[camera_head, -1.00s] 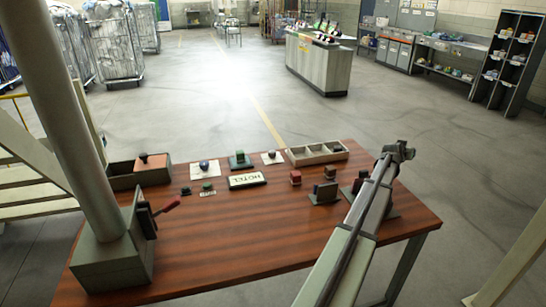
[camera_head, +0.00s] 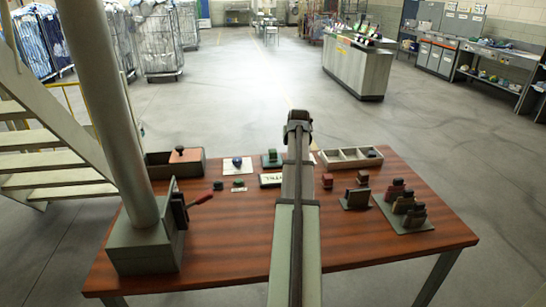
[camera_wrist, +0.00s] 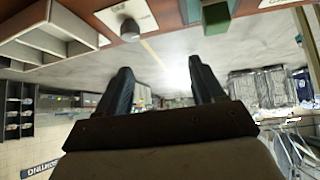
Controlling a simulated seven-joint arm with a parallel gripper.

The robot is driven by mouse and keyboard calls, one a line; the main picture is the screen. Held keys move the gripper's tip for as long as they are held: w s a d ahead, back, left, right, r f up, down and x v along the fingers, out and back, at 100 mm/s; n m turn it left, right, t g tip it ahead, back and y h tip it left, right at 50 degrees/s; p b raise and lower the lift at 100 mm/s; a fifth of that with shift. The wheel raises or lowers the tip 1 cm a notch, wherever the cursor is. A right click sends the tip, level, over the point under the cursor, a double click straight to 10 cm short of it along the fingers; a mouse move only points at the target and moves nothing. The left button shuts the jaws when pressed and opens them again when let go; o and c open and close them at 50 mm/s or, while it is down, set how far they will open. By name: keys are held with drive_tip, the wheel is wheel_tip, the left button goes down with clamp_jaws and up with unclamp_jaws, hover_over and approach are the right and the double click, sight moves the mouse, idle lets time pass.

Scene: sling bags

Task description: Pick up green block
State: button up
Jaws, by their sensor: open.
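A dark green block (camera_head: 272,157) stands on a green base near the table's far edge, left of my arm. A smaller green piece (camera_head: 238,182) lies nearer, to its left; I cannot tell which one the task names. My gripper (camera_head: 299,118) is at the end of my raised arm, beyond the table's far edge, apart from both. In the wrist view, which is upside down, my gripper (camera_wrist: 163,80) shows two spread fingers with nothing between them. The dark green block (camera_wrist: 215,14) shows there at the top, partly cut off.
A compartment tray (camera_head: 337,162) is at the far right of the wooden table (camera_head: 235,240). An open box (camera_head: 160,165) is far left, and a grey post (camera_head: 110,110) rises at left. Several dark stamps (camera_head: 405,205) stand right. The front is mostly clear, apart from my arm.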

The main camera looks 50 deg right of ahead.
drive_tip(key=n+y, duration=0.1)
approach(273, 151)
drive_tip(key=s, duration=0.1)
drive_tip(key=shift+t, duration=0.3)
drive_tip(key=x, duration=0.7)
drive_tip(key=shift+w+a+f, duration=0.1)
drive_tip(key=shift+w+a, duration=0.1)
drive_tip(key=shift+w, duration=0.25)
drive_tip(key=shift+d+x, duration=0.25)
drive_tip(key=shift+x, duration=2.4)
drive_tip(key=shift+s, duration=0.15)
drive_tip(key=c, duration=1.1)
